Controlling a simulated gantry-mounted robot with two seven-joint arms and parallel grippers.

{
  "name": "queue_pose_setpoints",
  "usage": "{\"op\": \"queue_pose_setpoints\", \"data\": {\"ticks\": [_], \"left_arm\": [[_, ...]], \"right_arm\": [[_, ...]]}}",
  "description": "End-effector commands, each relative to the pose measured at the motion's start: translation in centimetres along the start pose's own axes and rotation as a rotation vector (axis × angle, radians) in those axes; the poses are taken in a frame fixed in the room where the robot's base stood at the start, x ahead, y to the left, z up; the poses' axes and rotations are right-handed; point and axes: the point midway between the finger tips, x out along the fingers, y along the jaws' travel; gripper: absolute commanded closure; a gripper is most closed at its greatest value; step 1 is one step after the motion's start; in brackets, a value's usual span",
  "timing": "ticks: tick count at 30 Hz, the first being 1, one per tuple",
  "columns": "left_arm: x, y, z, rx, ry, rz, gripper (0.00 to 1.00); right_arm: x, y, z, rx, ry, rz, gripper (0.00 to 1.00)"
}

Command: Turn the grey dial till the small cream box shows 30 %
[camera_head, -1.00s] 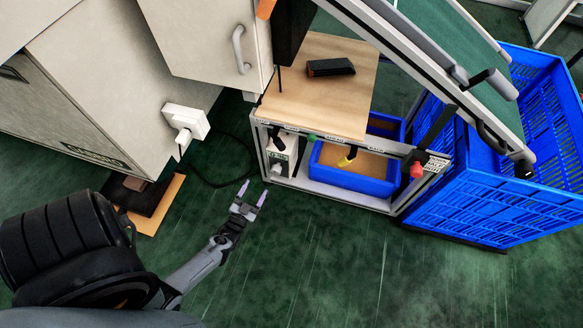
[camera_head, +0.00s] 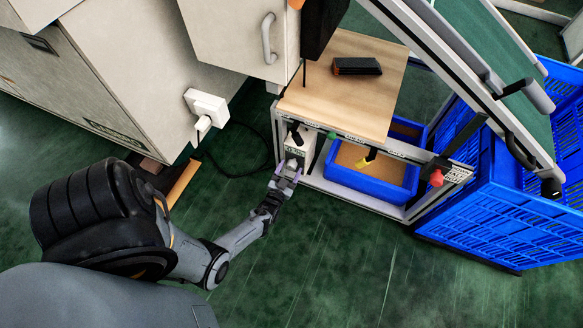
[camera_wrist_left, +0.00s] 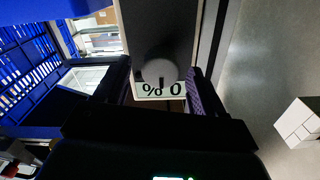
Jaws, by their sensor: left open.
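The small cream box (camera_head: 304,150) stands in the left end of the bench's lower frame in the head view. In the left wrist view, the round grey dial (camera_wrist_left: 160,72) sits on a dark face. Beside it, a pale display (camera_wrist_left: 150,90) reads upside down as "0 %"; the dial's edge partly covers this display. My left gripper (camera_head: 287,173) is open right in front of the box. In the left wrist view its fingers (camera_wrist_left: 157,88) stand either side of the dial, apart from it as far as I can tell. My right gripper is out of view.
A blue bin (camera_head: 360,190) stands right of the box on the lower frame. A large blue crate (camera_head: 500,215) is farther right. A white socket with plug (camera_head: 207,106) is on the cabinet to the left, its cable on the floor. The green floor in front is clear.

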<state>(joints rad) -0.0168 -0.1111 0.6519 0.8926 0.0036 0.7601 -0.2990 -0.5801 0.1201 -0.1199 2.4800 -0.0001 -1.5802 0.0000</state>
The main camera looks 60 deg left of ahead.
Motion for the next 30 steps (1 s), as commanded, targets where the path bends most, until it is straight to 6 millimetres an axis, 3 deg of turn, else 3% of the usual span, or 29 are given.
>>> {"op": "queue_pose_setpoints", "data": {"ticks": [6, 17, 28, 30], "left_arm": [[1.9, 0.0, 0.1, 0.001, 0.0, -0.001, 0.31], [2.3, -0.1, 0.0, 0.001, -0.001, 0.0, 0.31], [2.2, 0.0, 0.0, 0.001, -0.001, 0.0, 0.84], [2.2, 0.0, 0.0, 0.001, -0.001, 0.0, 0.85]], "right_arm": [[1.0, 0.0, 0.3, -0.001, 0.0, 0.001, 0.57], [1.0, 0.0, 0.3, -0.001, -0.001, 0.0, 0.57], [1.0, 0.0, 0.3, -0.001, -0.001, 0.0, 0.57], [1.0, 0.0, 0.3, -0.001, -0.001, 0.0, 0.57]]}}
